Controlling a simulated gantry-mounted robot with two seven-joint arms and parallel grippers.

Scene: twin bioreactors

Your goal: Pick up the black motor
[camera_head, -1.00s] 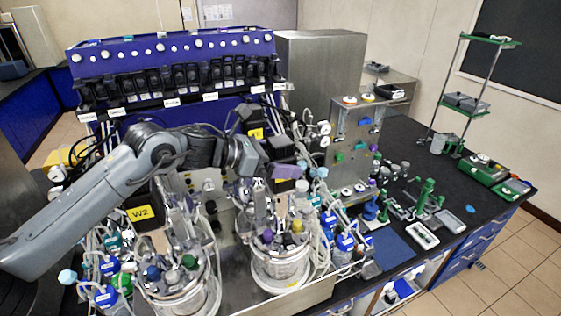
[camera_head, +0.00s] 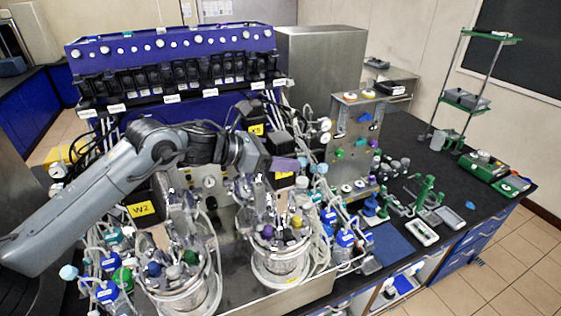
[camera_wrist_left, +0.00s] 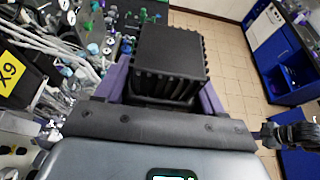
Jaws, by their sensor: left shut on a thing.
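The black motor (camera_wrist_left: 170,52) is a ribbed, square-topped block between the purple fingers of my left gripper in the left wrist view. It also shows in the head view as a dark block (camera_head: 281,143). My left gripper (camera_head: 284,161) is shut on the motor and holds it above the right-hand glass bioreactor (camera_head: 281,262). The purple fingers flank the motor on both sides. The motor's lower part is hidden. My right gripper is not in view.
A second bioreactor (camera_head: 187,291) stands to the left. Tubes and blue-capped bottles (camera_head: 345,238) crowd around both vessels. A blue control rack (camera_head: 172,62) rises behind, and a metal panel (camera_head: 352,145) stands to the right. The black bench (camera_head: 470,215) has small tools and some free room.

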